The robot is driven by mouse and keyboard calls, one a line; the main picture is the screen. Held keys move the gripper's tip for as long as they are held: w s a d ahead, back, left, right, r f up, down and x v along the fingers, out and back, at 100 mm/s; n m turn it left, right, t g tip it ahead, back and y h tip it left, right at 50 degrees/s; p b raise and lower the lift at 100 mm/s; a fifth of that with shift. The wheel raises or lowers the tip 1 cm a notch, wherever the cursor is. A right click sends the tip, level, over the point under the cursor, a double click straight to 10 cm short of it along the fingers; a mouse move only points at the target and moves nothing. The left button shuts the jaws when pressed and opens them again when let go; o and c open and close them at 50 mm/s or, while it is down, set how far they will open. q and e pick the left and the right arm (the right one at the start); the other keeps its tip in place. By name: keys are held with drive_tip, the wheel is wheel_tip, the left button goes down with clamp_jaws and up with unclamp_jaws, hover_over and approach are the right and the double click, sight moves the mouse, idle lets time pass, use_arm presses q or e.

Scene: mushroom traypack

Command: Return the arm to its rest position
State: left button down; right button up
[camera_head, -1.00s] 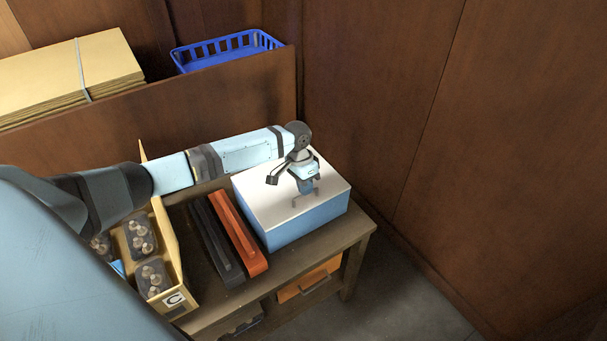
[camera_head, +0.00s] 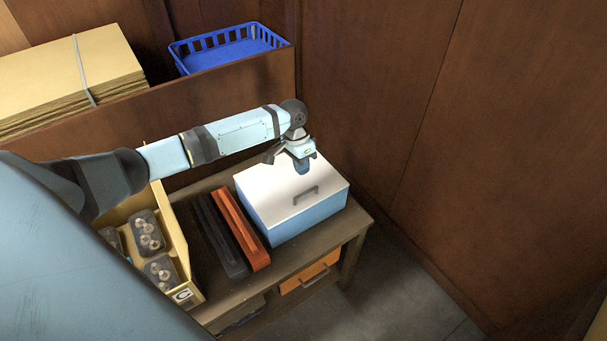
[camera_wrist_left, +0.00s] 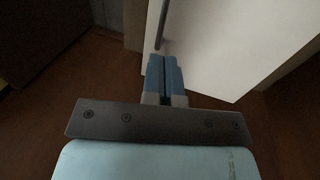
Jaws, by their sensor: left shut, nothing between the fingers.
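My left gripper (camera_head: 302,170) hangs over the back part of a blue box with a white lid (camera_head: 276,195). Its fingers are shut together with nothing between them. They also show shut in the left wrist view (camera_wrist_left: 166,68), in front of the white lid (camera_wrist_left: 225,40). The lid's grey handle (camera_head: 306,196) is bare in the head view, in front of and below the fingertips. My left arm reaches in from the left across the table. My right gripper is not in view.
A black bar (camera_head: 222,240) and an orange bar (camera_head: 241,230) lie left of the box on the wooden table (camera_head: 350,228). A yellow crate (camera_head: 178,238) holds trays of mushrooms. Behind a wooden panel are a blue basket (camera_head: 228,50) and stacked cardboard (camera_head: 68,72). A wooden wall stands right.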

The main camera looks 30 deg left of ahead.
use_arm(q)
drive_tip(key=d+v, duration=0.1)
drive_tip(key=v, duration=0.5)
drive_tip(key=s+d+f+t+h+p, duration=0.1)
drive_tip(key=s+d+f+t+p, duration=0.1)
drive_tip(key=s+d+f, duration=0.4)
drive_tip(key=s+d+f+t+h+p, duration=0.1)
drive_tip(key=s+d+f+t, duration=0.3)
drive_tip(key=d, duration=0.4)
drive_tip(key=s+d+r+t+p, duration=0.1)
drive_tip(key=s+t+p, duration=0.1)
drive_tip(key=s, duration=0.6)
drive_tip(key=s+d+r+n+t+y+p, duration=0.1)
drive_tip(key=s+d+t, duration=0.1)
drive_tip(key=s, duration=0.7)
drive_tip(key=shift+s+d+r+t+p, duration=0.15)
drive_tip(key=shift+s+r+t+p, duration=0.2)
drive_tip(key=shift+t, duration=0.55)
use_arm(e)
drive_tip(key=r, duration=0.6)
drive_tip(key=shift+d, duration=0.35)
use_arm(q)
drive_tip(key=shift+w, duration=0.15)
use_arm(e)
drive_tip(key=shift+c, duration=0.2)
